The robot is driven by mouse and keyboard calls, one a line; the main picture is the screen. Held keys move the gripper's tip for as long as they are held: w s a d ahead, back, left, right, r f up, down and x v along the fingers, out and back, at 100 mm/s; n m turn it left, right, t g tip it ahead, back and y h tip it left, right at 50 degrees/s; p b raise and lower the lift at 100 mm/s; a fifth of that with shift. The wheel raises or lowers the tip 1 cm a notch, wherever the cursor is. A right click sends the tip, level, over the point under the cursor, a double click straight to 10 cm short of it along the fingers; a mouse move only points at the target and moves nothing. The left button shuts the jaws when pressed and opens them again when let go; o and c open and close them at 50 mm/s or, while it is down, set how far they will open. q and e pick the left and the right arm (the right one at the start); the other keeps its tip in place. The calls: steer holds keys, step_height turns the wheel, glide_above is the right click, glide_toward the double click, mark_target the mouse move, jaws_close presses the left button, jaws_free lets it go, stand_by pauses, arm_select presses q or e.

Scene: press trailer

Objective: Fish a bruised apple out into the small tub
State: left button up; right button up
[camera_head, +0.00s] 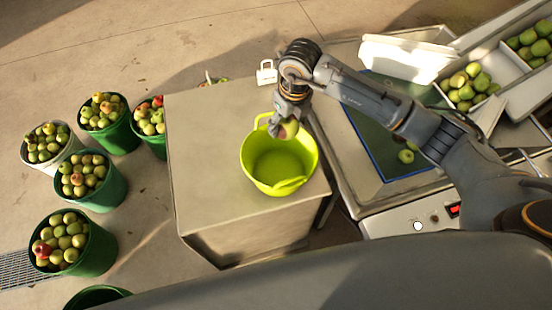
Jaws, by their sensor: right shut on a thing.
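My right gripper (287,124) is shut on an apple (289,128), green with a dark reddish patch on its left side. It holds the apple over the back rim of the small tub (278,188), which is bright yellow-green. The tub stands on a beige table (205,160) and its visible inside looks empty. The gripper's fingers are partly hidden by the wrist and the apple. Whether the apple touches the tub rim I cannot tell. My left gripper is out of view.
Several buckets full of apples (72,242) stand on the floor at left. A white jug-like item (266,72) is at the table's back edge. At right is a machine with a blue-edged green belt (375,140), one apple (406,156) on it, and a chute of green apples (468,88).

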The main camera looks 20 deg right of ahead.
step_height(320, 180, down, 5)
steer(key=shift+f+b, duration=0.1)
steer(key=shift+b, duration=1.1)
steer(key=o, duration=1.3)
steer(key=r, duration=0.4)
steer(key=s+r, duration=0.1)
steer(key=r, duration=0.7)
steer(key=shift+s+d, duration=0.3)
steer(key=shift+s, duration=0.05)
